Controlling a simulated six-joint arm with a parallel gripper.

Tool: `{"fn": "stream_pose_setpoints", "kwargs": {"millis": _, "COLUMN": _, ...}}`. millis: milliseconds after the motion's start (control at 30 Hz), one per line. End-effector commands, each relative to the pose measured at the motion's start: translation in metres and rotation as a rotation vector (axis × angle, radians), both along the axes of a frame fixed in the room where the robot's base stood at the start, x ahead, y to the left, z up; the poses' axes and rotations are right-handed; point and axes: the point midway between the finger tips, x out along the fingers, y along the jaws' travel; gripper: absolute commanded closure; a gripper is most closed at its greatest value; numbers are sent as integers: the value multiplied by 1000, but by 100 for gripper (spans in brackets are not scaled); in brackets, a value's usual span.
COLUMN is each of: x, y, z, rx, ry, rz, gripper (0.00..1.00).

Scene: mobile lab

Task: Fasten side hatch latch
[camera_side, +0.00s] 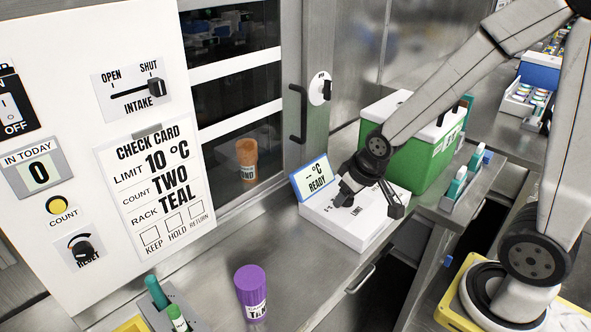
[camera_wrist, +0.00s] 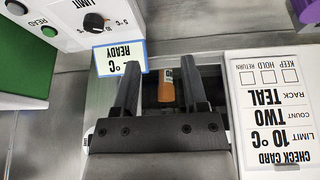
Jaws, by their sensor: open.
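A round white plate with a black knob (camera_side: 320,88), which looks like the latch, is on the steel frame right of the dark window. A black bar handle (camera_side: 298,114) stands beside it on the left. The latch's exact setting is too small to read. My gripper (camera_side: 370,204) is open and empty, below and right of the latch, over the white device with the READY display. In the wrist view its two fingers (camera_wrist: 160,75) are spread apart. The latch is not identifiable in the wrist view.
An orange-capped tube (camera_side: 247,160) stands behind the window. The white device (camera_side: 345,222) with the READY display (camera_side: 313,179) is under my gripper. A green cooler (camera_side: 425,150) stands behind it. A purple-capped tube (camera_side: 251,290) is at the front. The check card (camera_side: 157,182) hangs left.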

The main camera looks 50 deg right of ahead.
Motion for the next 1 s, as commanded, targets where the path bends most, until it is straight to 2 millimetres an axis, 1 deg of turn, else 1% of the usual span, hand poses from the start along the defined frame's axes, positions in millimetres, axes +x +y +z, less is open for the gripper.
{"fn": "stream_pose_setpoints", "kwargs": {"millis": 33, "x": 15, "y": -11, "z": 2, "rx": -9, "ry": -47, "rz": -16, "gripper": 44}}
{"fn": "stream_pose_setpoints", "kwargs": {"millis": 100, "x": 37, "y": -27, "z": 6, "rx": -23, "ry": -126, "rz": -33, "gripper": 44}}
{"fn": "stream_pose_setpoints", "kwargs": {"millis": 167, "x": 57, "y": -42, "z": 11, "rx": -34, "ry": -201, "rz": -46, "gripper": 44}}
{"fn": "stream_pose_setpoints", "kwargs": {"millis": 200, "x": 70, "y": -52, "z": 15, "rx": -42, "ry": -251, "rz": -53, "gripper": 44}}
{"fn": "stream_pose_setpoints", "kwargs": {"millis": 300, "x": 99, "y": -79, "z": 24, "rx": -57, "ry": -375, "rz": -66, "gripper": 44}}
{"fn": "stream_pose_setpoints", "kwargs": {"millis": 400, "x": 124, "y": -105, "z": 34, "rx": -67, "ry": -496, "rz": -71, "gripper": 44}}
{"fn": "stream_pose_setpoints", "kwargs": {"millis": 500, "x": 144, "y": -131, "z": 44, "rx": -71, "ry": -615, "rz": -70, "gripper": 44}}
{"fn": "stream_pose_setpoints", "kwargs": {"millis": 600, "x": 161, "y": -157, "z": 55, "rx": -70, "ry": -731, "rz": -61, "gripper": 44}}
{"fn": "stream_pose_setpoints", "kwargs": {"millis": 700, "x": 172, "y": -181, "z": 64, "rx": -65, "ry": -842, "rz": -43, "gripper": 44}}
{"fn": "stream_pose_setpoints", "kwargs": {"millis": 800, "x": 179, "y": -205, "z": 73, "rx": -53, "ry": -947, "rz": -20, "gripper": 44}}
{"fn": "stream_pose_setpoints", "kwargs": {"millis": 900, "x": 180, "y": -224, "z": 79, "rx": -37, "ry": -1036, "rz": 6, "gripper": 44}}
{"fn": "stream_pose_setpoints", "kwargs": {"millis": 1000, "x": 180, "y": -237, "z": 84, "rx": -21, "ry": -1104, "rz": 30, "gripper": 44}}
